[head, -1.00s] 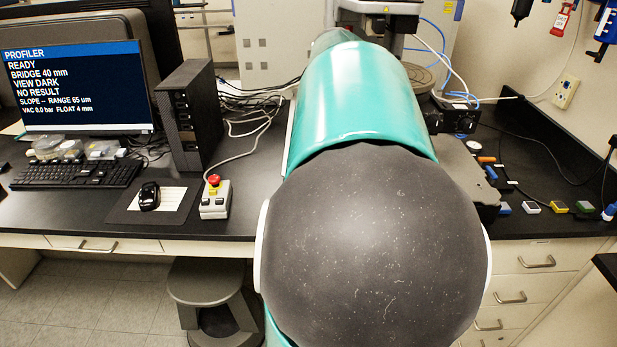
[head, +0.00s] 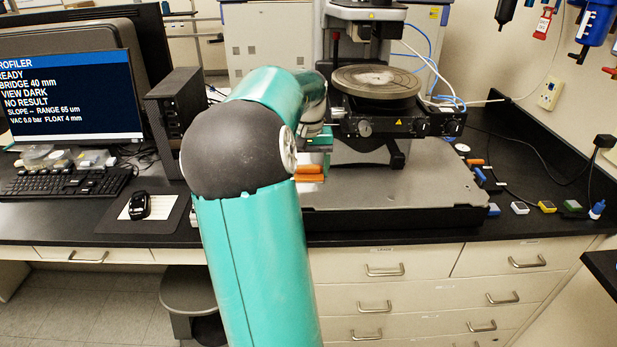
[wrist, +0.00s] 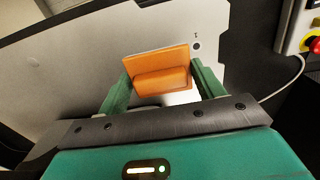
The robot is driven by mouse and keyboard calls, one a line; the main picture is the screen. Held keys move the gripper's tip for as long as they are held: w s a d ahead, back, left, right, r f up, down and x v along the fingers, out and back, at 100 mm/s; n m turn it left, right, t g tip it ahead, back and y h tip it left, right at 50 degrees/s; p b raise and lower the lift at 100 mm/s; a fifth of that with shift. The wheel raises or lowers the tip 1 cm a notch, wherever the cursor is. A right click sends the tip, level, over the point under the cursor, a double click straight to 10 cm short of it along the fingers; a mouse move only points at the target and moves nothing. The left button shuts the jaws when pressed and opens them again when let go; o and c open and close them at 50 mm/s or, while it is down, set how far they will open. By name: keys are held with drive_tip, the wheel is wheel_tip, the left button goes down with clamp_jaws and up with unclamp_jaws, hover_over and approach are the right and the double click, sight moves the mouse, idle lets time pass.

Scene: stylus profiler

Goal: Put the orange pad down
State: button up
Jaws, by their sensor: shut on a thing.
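The orange pad (head: 310,173) is at the left end of the profiler's grey base plate (head: 420,188) in the head view. In the wrist view the pad (wrist: 160,58) is a flat orange plate with a raised grip block, between the green fingers. My gripper (wrist: 162,76) is shut on it. In the head view my gripper (head: 314,150) is above the pad, partly hidden by my arm. The grey plate (wrist: 75,60) lies behind the pad in the wrist view. I cannot tell whether the pad touches it.
The profiler's round stage (head: 376,82) stands behind and right of my gripper. Small coloured blocks (head: 520,208) lie on the bench to the right. A monitor (head: 70,90) and computer tower (head: 175,115) stand to the left. The plate's front middle is bare.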

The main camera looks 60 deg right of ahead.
sight(308, 177)
drive_tip(key=shift+w+d+f, duration=0.1)
drive_tip(key=shift+d+f, duration=0.1)
drive_tip(key=shift+f, duration=1.55)
drive_tip(key=shift+f, duration=0.1)
drive_tip(key=o, duration=1.1)
drive_tip(key=shift+c, duration=0.2)
